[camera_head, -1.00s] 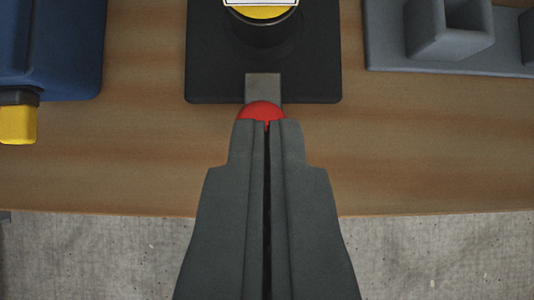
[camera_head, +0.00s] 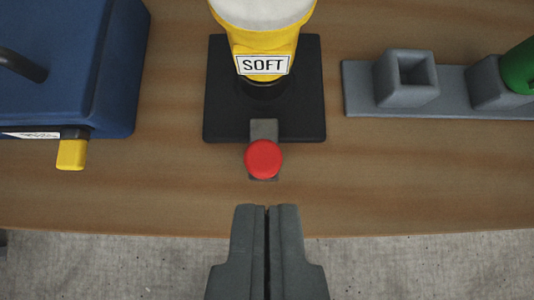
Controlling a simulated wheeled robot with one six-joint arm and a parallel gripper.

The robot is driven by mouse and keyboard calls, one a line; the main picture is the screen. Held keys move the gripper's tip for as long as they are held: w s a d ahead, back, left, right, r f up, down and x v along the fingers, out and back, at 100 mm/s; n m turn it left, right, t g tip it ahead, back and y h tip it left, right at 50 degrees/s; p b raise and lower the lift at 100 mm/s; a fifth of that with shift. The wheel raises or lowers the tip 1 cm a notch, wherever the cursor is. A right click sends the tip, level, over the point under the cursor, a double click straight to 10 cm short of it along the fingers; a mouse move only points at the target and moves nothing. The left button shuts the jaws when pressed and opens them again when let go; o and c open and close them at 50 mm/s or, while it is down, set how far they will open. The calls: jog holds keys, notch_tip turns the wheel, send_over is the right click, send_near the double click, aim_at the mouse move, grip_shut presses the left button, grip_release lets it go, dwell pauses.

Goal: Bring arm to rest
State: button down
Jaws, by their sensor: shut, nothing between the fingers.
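My gripper (camera_head: 267,208) is at the bottom middle of the head camera view, its two dark grey fingers closed together with nothing between them. It appears near the front edge of the wooden table (camera_head: 400,185). A red round button (camera_head: 263,159) shows just beyond the fingertips, apart from them in the picture. The button is on a grey tab at the front of a black base plate (camera_head: 308,115). A yellow and white item labelled "SOFT" (camera_head: 262,40) stands on that plate, its top cut off by the frame.
A blue box (camera_head: 110,70) with a yellow knob (camera_head: 72,154) is at the left. A grey rack (camera_head: 365,95) with square sockets is at the right, a green thing (camera_head: 520,68) in one socket. Concrete floor (camera_head: 120,265) shows below the table edge. The table around the button is clear.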

jog(key=s+r+t, duration=0.3)
jog(key=s, duration=0.7)
jog(key=s+r+t, duration=0.3)
jog(key=s, duration=0.8)
jog(key=s+r+t, duration=0.3)
jog(key=s, duration=0.8)
jog(key=shift+s+a+t, duration=0.15)
jog(key=shift+s+t, duration=0.05)
jog(key=shift+t, duration=0.1)
